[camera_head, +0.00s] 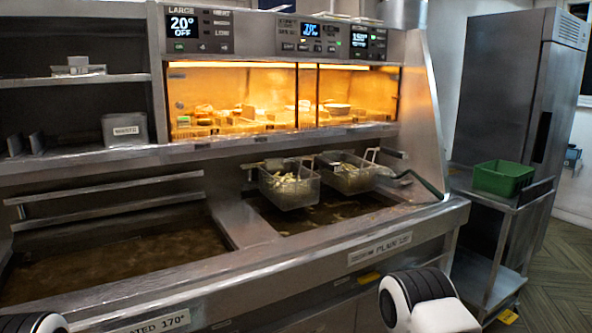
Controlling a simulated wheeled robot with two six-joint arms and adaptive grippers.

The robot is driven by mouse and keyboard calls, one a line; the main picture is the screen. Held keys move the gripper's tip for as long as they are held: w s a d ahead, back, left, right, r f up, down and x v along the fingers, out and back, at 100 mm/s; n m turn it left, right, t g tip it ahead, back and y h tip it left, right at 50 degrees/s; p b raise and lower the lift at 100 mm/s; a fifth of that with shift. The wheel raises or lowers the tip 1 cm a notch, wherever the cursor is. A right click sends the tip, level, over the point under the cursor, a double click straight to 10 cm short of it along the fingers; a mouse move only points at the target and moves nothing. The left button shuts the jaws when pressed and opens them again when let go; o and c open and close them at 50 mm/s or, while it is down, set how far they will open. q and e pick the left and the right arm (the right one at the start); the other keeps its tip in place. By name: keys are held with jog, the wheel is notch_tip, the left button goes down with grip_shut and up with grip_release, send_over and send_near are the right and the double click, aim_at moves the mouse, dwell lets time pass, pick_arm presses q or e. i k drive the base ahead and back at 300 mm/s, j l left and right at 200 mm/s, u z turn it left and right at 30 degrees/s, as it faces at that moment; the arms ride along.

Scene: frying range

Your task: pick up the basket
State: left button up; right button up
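Two wire frying baskets with pale chips in them hang side by side over the right-hand fryer vat: a left basket (290,192) and a right basket (346,178). Both sit above the dark oil near the back of the vat. A dark curved handle (424,184) runs out to the right beside the right basket; which basket it belongs to is hard to tell. Neither gripper is in view. Only white and black parts of my arms show at the bottom edge, well in front of the baskets and apart from them.
A wide oil vat (120,262) lies open at left. A lit heated display (280,100) with food stands behind the baskets. A green crate (502,178) sits on a steel trolley at right, by a tall steel fridge (515,100). Floor shows at far right.

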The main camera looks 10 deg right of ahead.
aim_at(357, 175)
jog(key=i+l+u, duration=0.15)
jog(key=l, duration=0.55)
jog(key=i+l+u, duration=0.2)
jog(key=l, duration=0.5)
jog(key=i+l+u, duration=0.15)
jog(key=l, duration=0.55)
jog(key=i+l+u, duration=0.15)
jog(key=l, duration=0.6)
jog(key=i+l+u, duration=0.2)
jog(key=l, duration=0.55)
jog(key=k, duration=0.1)
